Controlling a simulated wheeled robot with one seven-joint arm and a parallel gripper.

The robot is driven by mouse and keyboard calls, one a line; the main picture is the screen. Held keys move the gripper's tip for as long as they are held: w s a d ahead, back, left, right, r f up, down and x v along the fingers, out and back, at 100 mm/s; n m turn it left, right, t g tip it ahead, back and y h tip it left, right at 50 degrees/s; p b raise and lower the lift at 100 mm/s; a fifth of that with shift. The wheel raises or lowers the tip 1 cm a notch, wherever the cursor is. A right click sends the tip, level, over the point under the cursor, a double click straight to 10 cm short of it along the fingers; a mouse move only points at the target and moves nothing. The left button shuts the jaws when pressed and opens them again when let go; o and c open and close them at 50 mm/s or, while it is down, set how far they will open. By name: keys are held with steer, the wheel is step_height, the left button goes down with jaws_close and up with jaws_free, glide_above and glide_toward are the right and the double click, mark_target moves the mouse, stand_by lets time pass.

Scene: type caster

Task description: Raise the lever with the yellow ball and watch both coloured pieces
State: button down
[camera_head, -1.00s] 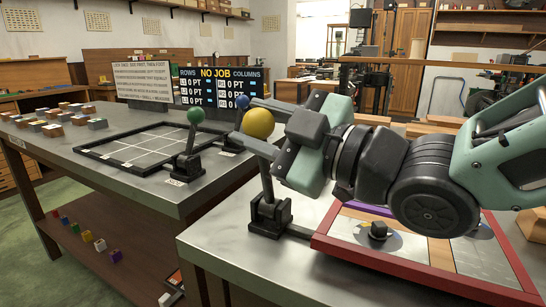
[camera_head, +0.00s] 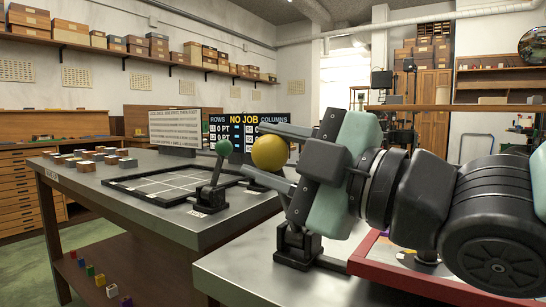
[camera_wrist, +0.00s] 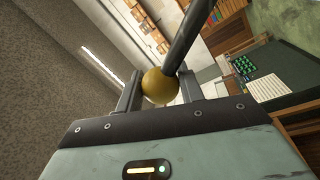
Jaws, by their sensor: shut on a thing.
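The yellow ball (camera_head: 270,153) sits between the fingers of my gripper (camera_head: 262,152), which is shut on it. In the wrist view the ball (camera_wrist: 160,87) is between both fingers, with the dark lever shaft (camera_wrist: 187,40) running up from it. The lever's black base (camera_head: 297,247) stands on the near bench beside the red-framed board (camera_head: 435,280). My gripper hides much of the shaft in the head view. My arm covers most of the board, and I cannot make out either coloured piece clearly.
A second lever with a green ball (camera_head: 223,147) stands on the far bench (camera_head: 190,232), close to the left of my gripper. That bench also holds a black-framed grid (camera_head: 120,186) and several small blocks (camera_head: 85,166). A scoreboard (camera_head: 240,122) reads NO JOB.

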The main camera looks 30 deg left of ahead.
steer(key=shift+s+f, duration=0.2)
steer(key=c, duration=0.9)
jaws_free()
steer(key=shift+c, duration=0.2)
steer(key=shift+w+r, duration=0.1)
steer(key=p+v, duration=0.1)
steer(key=v, duration=1.6)
steer(key=shift+d, duration=0.2)
